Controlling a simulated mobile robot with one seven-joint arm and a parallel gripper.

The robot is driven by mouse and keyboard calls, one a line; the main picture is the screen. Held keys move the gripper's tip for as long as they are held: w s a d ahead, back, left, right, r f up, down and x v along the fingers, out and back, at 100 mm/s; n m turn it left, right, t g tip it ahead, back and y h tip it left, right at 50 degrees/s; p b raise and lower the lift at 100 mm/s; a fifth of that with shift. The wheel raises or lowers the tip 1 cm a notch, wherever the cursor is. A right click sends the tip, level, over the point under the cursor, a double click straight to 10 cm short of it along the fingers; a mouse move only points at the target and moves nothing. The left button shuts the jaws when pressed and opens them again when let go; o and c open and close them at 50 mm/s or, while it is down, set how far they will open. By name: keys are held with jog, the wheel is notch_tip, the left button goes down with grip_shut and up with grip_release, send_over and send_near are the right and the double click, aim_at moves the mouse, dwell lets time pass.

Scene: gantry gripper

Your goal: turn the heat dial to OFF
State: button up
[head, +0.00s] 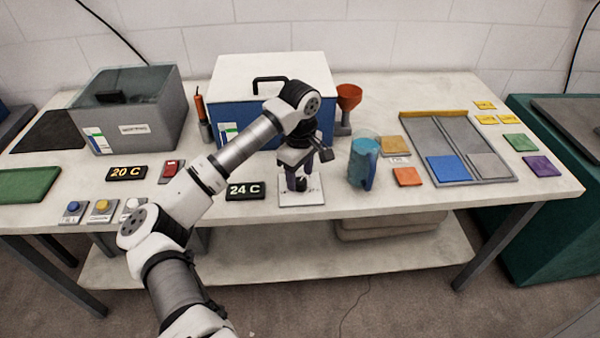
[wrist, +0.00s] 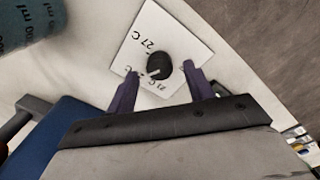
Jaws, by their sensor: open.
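The heat dial is a round black knob (wrist: 158,69) with a pale pointer mark, on a white plate (wrist: 178,35). The mark points to the lower left in the wrist view, toward a label that seems to read 23 C. A 27 C label lies further up the plate; no OFF label can be read. The plate (head: 315,197) also shows in the head view at the table's front edge. My gripper (head: 299,186) is above it, pointing down. Its purple fingers are open on either side of the knob, with gaps; contact is not visible.
A blue measuring jug (head: 362,165) stands close on the right. A blue box with a white lid (head: 235,70) is behind my gripper. A 24 C display (head: 245,191) and a 20 C display (head: 126,174) are to the left, with a red switch (head: 171,171) between them.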

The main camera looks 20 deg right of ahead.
jog(key=shift+f, duration=0.6)
jog(key=c, duration=1)
jog(key=shift+o, duration=0.2)
